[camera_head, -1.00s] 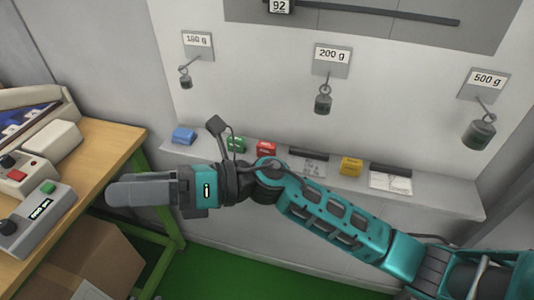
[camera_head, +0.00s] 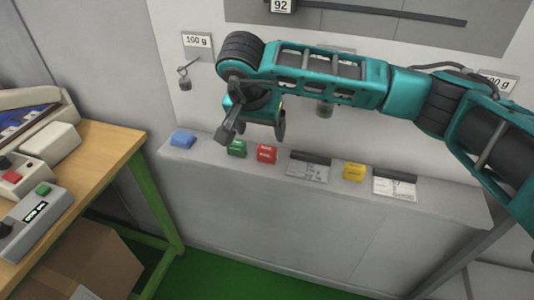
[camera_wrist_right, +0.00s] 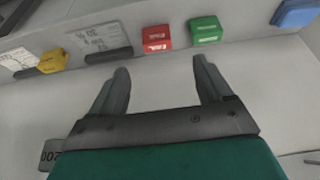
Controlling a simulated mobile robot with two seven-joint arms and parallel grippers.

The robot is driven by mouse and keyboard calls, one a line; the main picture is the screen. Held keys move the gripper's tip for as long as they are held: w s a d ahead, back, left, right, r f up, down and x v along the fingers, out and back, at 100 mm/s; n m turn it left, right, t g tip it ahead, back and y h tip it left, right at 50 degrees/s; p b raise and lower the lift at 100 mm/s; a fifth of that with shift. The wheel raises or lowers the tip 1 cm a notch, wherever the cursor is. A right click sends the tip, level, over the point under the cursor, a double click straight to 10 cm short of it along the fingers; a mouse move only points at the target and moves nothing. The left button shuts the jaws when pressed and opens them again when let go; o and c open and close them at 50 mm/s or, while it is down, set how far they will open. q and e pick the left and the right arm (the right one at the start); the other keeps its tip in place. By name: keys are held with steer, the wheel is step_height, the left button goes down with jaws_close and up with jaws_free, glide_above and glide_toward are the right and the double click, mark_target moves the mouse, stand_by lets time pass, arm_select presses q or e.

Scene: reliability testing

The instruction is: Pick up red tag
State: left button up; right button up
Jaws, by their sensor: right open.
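The red tag (camera_head: 267,154) stands on the grey ledge between the green tag and a paper card. In the right wrist view the red tag (camera_wrist_right: 156,38) lies just beyond the fingertips, between their lines. My right gripper (camera_head: 254,128) hangs above the ledge, over the green and red tags, fingers pointing down. In its wrist view the gripper (camera_wrist_right: 161,66) is open and empty, its two fingers spread apart. My left gripper is not in view.
The green tag (camera_head: 237,149) is close on the left, the blue tag (camera_head: 183,138) farther left. The yellow tag (camera_head: 353,171) and paper cards (camera_head: 394,186) are to the right. Hanging weights (camera_head: 185,84) are on the wall behind. A wooden table (camera_head: 95,160) stands at left.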

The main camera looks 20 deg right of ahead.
mark_target(267, 149)
steer(key=x, duration=0.4)
steer(key=shift+f, duration=0.4)
steer(key=x, duration=0.5)
steer(key=shift+d+f, duration=0.1)
steer(key=shift+d, duration=0.1)
steer(key=c, duration=1)
